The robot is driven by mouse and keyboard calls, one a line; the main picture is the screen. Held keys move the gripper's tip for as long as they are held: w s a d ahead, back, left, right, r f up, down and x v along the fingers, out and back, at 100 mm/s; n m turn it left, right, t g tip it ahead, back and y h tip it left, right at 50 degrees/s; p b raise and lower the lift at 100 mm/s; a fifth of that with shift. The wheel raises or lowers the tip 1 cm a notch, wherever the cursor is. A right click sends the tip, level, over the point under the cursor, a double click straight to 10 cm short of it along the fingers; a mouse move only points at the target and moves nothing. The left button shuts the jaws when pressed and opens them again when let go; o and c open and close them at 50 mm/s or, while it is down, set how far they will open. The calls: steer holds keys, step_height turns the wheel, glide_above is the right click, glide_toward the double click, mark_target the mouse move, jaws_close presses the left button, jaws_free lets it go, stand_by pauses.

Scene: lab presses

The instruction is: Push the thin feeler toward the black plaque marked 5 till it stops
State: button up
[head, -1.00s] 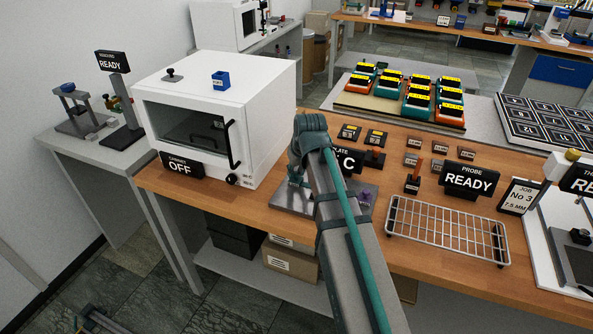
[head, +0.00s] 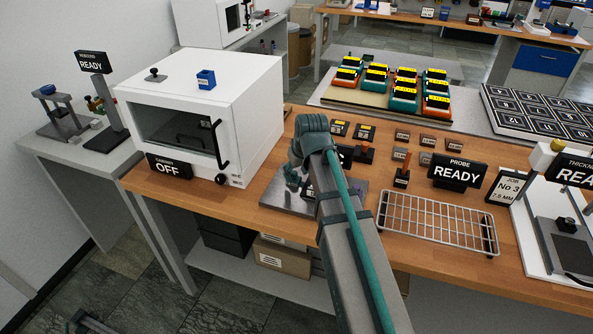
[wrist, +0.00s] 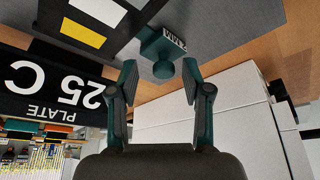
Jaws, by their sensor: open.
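In the wrist view, a small teal block with a round knob (wrist: 163,69) and a white label ending in "MM" lies just beyond and between my fingertips. My gripper (wrist: 160,72) is open, one finger on each side of the knob; I cannot tell whether it touches. It may be a feeler, but its thin part does not show. A grey metal plate (head: 268,194) lies on the bench under my arm in the head view, where my arm hides most of it. A black plaque with yellow and white patches (wrist: 85,40) is at upper left. I cannot read a plaque marked 5.
A "PLATE 25 C" sign (wrist: 50,88) is close on the left in the wrist view. In the head view, the white cabinet (head: 255,105) stands left of my arm.

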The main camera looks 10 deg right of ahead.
steer(key=shift+r, duration=0.15)
steer(key=v, duration=1.1)
steer(key=shift+s+r, duration=0.3)
steer(key=shift+d, duration=0.1)
